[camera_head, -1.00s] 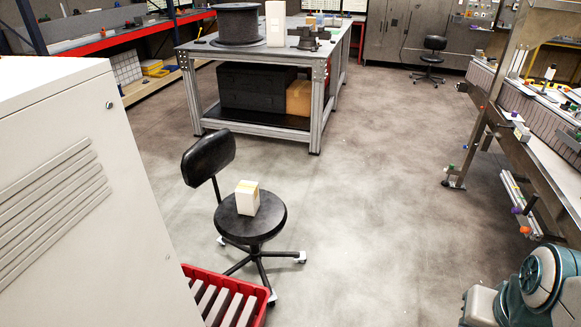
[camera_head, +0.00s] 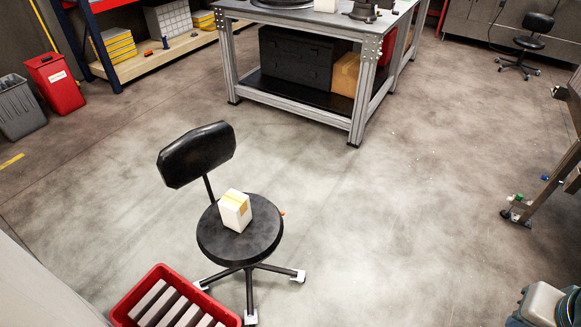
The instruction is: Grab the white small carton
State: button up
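The white small carton (camera_head: 235,210) stands on the round black seat of a swivel chair (camera_head: 240,246), in the lower left middle of the head view. It has a yellowish tape strip over its top and side. Nothing touches it except the seat. My gripper does not show. A grey and teal part of my own arm (camera_head: 545,303) shows in the bottom right corner, well apart from the carton.
A red crate (camera_head: 160,275) with pale slats lies in front of the chair. A metal workbench (camera_head: 300,118) stands behind it. Red and grey bins (camera_head: 54,84) are at the far left. A conveyor frame leg (camera_head: 540,185) stands at right. Open floor lies between.

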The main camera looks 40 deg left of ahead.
aim_at(235, 208)
jog(key=i, duration=1.4)
jog(key=u, duration=3.75)
jog(key=i, duration=1)
